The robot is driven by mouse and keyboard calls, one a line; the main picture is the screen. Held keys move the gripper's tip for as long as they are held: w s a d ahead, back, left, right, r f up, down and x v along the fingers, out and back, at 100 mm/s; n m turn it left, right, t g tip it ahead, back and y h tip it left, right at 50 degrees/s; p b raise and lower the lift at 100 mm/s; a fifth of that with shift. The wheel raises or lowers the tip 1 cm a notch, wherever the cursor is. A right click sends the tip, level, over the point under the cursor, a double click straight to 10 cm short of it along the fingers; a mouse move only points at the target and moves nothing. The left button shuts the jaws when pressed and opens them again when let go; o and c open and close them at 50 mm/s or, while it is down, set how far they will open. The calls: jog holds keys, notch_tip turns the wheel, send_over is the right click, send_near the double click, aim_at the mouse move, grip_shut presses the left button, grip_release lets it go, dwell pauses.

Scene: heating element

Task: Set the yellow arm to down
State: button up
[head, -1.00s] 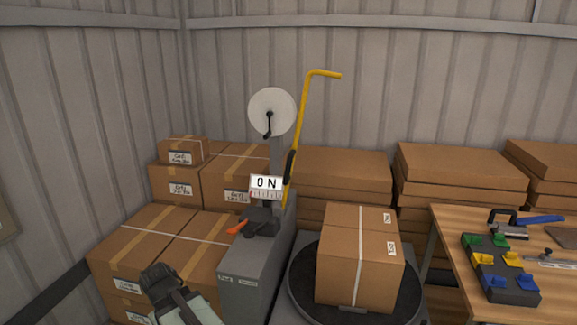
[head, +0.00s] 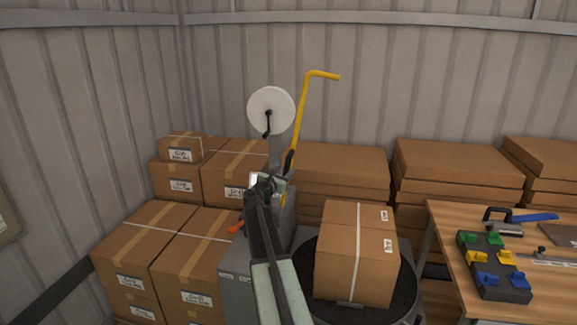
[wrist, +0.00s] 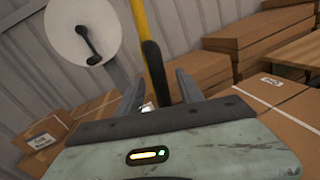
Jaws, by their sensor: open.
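The yellow arm (head: 301,112) stands upright with a slight tilt, its bent top pointing right. It rises from behind the grey machine (head: 235,270). In the head view my gripper (head: 264,182) is in front of the arm's lower part and covers most of the ON sign. In the wrist view my gripper (wrist: 158,88) is open. The yellow arm (wrist: 146,30) and a black lower part (wrist: 155,72) show between the two fingers, apparently beyond them. I cannot tell whether they touch. The arm's lower end is hidden.
A white reel (head: 271,110) with a black crank stands just left of the yellow arm. An orange-handled part (head: 236,229) is on the machine. A carton (head: 343,265) sits on a dark turntable to the right. Stacked boxes and a wooden table (head: 450,240) surround them.

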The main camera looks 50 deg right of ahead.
jog(key=x, duration=0.6)
jog(key=shift+d, duration=0.2)
jog(key=c, duration=0.9)
grip_shut()
jog(key=shift+r, duration=0.1)
